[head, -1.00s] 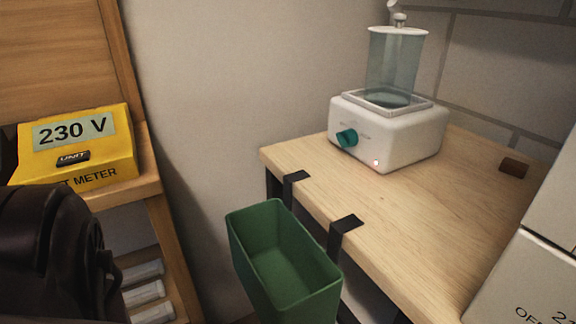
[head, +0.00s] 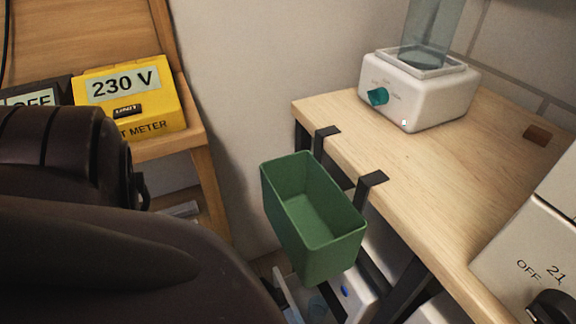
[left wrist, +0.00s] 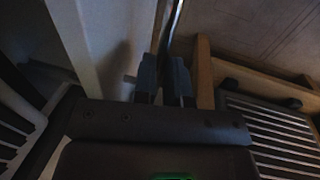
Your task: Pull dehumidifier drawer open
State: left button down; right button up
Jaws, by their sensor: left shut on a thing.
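A white unit with a blue light, which looks like the dehumidifier (head: 355,294), stands low under the wooden bench in the head view, partly hidden by the green bin. A pale thin panel (head: 288,298), apparently its drawer, juts out at its left, with a grey-blue interior beside it. My left arm covers the lower left and hides its gripper there. In the dark left wrist view, my left gripper (left wrist: 164,78) has its blue-grey fingers closed around a thin upright edge (left wrist: 175,28), apparently the drawer's front. My right gripper is not in view.
A green bin (head: 312,215) hangs by black hooks from the bench (head: 440,165), above the white unit. Black bench legs stand close by. A humidifier (head: 420,90) sits on the bench. A yellow meter (head: 130,97) is on the left shelf. A slatted panel (left wrist: 270,135) shows in the wrist view.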

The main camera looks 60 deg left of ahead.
pick_arm(q)
jog(key=shift+s+a+p, duration=0.15)
jog(key=shift+s+p, duration=0.35)
jog(key=shift+s, duration=2.45)
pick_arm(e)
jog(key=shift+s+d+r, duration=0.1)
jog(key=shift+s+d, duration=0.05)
pick_arm(q)
jog(key=c, duration=1.2)
grip_release()
jog(key=shift+o, duration=0.2)
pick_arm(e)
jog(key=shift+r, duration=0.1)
pick_arm(q)
notch_tip(320, 180, up, 10)
jog(key=s+p, duration=0.2)
jog(key=p, duration=0.3)
jog(key=shift+r+p, duration=0.25)
jog(key=shift+p, duration=0.15)
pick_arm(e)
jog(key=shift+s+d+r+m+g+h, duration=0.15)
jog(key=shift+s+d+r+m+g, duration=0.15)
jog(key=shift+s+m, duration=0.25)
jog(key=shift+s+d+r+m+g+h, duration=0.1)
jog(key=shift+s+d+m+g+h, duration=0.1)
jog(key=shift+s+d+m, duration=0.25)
